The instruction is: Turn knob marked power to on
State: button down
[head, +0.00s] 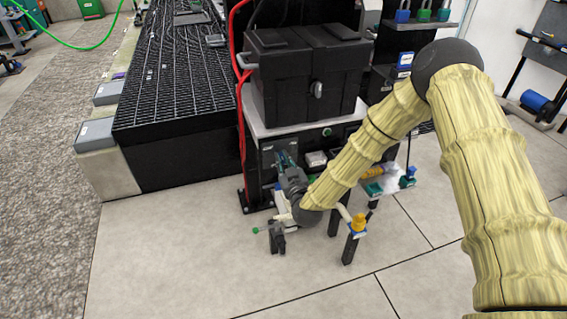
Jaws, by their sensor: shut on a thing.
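My gripper (286,162) is at the front of a dark stand, against a small dark control panel (267,156) under the grey shelf. Its fingers point away from the camera and are shut on a small part at the panel, which appears to be the knob. The fingers and wrist hide the knob, so its marking and the way it points cannot be read. My arm reaches in from the right and covers part of the stand's front.
A black tote (304,85) sits on the grey shelf (262,128) above. A round green button (327,132) is right of the panel. Red hoses (240,100) run down the left side. A yellow-topped post (357,223) stands front right. The floor (170,260) is clear at front left.

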jog(key=m+b, duration=0.1)
jog(key=m, duration=0.2)
jog(key=m+b, duration=0.1)
jog(key=m, duration=0.3)
jog(key=m+b, duration=0.1)
jog(key=m, duration=0.3)
jog(key=shift+w+d, duration=0.15)
jog(key=shift+d, duration=0.2)
jog(key=shift+m, duration=0.3)
jog(key=c, duration=1.5)
grip_release()
jog(key=shift+o, duration=0.2)
jog(key=shift+f, duration=0.1)
